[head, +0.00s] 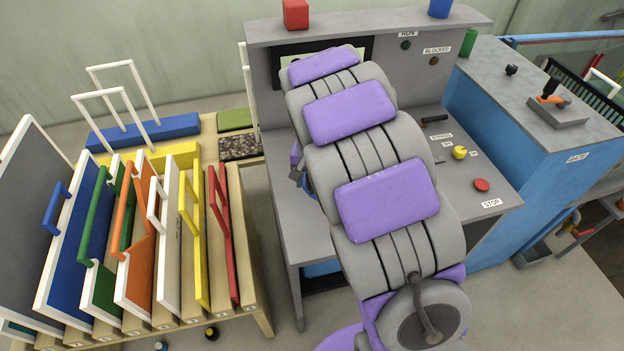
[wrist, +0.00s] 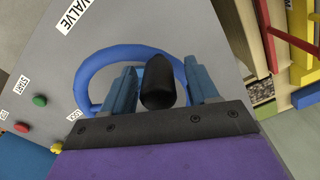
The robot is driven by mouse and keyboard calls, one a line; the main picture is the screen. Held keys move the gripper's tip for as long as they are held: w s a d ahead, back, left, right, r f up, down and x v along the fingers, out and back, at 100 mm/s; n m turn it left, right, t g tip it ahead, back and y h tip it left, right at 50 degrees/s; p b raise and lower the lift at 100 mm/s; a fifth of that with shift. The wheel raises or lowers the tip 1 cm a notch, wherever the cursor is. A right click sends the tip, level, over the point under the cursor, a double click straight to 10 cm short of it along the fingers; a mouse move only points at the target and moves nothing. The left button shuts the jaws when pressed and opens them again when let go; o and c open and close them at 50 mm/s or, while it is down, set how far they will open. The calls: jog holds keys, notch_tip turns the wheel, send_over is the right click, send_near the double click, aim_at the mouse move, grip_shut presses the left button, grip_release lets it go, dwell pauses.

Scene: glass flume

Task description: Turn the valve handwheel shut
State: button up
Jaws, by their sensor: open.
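The blue valve handwheel (wrist: 90,70) shows in the wrist view on a grey panel, below a VALVE label (wrist: 77,14). A black rounded knob (wrist: 157,85) stands up between the fingers of my gripper (wrist: 160,72). My gripper is open, with one blue finger on each side of the knob and a gap showing on both sides. The fingers overlap the handwheel's ring in the picture; whether they touch it I cannot tell. The near part of the wheel is hidden behind my gripper. In the head view, my arm hides the handwheel and the gripper.
The grey console (head: 455,165) carries a red stop button (head: 481,185) and a yellow knob (head: 460,152). At left, a wooden rack (head: 255,285) holds several upright coloured panels. A blue cabinet (head: 510,160) stands at right. Red (head: 296,14) and blue (head: 440,8) objects sit on the console's top shelf.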

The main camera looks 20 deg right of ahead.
grip_shut()
dwell(0.4)
jog(key=shift+s+d+n, duration=0.1)
jog(key=shift+s+n, duration=0.15)
jog(key=shift+n, duration=0.05)
dwell(0.6)
